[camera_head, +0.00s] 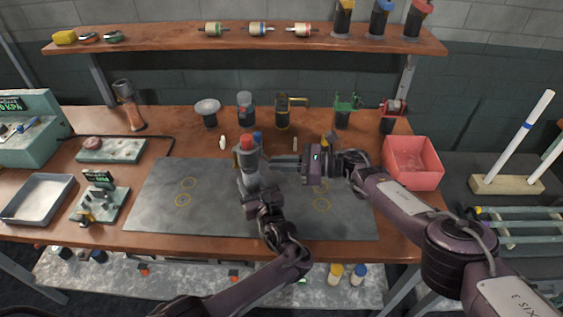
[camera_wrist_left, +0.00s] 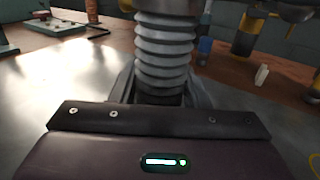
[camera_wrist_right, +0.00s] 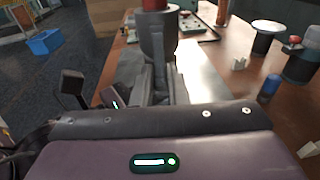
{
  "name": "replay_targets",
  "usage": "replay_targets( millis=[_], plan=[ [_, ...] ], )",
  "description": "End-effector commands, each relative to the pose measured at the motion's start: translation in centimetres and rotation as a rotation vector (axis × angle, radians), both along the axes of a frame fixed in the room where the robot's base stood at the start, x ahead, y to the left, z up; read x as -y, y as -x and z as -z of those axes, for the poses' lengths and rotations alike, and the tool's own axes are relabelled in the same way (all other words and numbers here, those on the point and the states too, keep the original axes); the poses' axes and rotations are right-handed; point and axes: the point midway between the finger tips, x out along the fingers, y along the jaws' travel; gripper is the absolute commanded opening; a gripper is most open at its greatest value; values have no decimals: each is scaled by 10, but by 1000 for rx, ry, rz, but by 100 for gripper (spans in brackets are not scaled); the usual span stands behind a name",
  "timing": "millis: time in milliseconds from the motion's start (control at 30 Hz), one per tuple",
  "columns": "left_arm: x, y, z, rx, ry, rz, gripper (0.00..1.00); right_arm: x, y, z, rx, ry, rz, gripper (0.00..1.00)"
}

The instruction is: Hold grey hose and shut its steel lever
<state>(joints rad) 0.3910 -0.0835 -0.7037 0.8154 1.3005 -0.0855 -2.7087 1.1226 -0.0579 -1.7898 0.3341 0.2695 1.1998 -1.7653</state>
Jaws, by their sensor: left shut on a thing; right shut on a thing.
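The grey hose (camera_head: 249,170) stands upright on the grey mat, with ribbed sides and a red top. Its ribbed body (camera_wrist_left: 165,50) fills the middle of the left wrist view. My left gripper (camera_head: 252,190) is shut on the lower part of the hose from the front. My right gripper (camera_head: 272,160) reaches in from the right and is shut on the upper part of the hose. The red top and grey upper body (camera_wrist_right: 158,45) show beyond its fingers in the right wrist view.
The grey mat (camera_head: 155,215) is otherwise bare, with yellow rings. Several fittings stand along the back of the bench, including a white-topped one (camera_head: 207,108). A pink bin (camera_head: 412,150) is at right, a metal tray (camera_head: 38,200) at left. A shelf (camera_head: 150,43) hangs above.

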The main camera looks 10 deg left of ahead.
Motion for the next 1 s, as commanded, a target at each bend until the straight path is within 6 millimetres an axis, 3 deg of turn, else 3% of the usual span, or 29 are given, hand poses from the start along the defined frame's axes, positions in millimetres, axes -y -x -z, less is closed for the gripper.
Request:
replay_targets(
  millis=[267, 300, 433, 767, 1000],
  plan=[
    [1, 0, 1, -2, 1, 2, 8, -1, 1, 0, 0, 0, -2, 0],
    [1, 0, 1, -2, 1, 2, 8, -1, 1, 0, -1, 0, -2, 17],
    [1, 0, 1, -2, 1, 1, 8, 0, 1, 0, -1, 1, -2, 34],
    [0, 0, 1, -2, 1, 0, 8, 3, 0, 0, -1, 2, -1, 34],
    [0, 0, 1, -2, 1, -1, 8, 38, -4, -3, -1, 4, 2, 34]
  ],
)
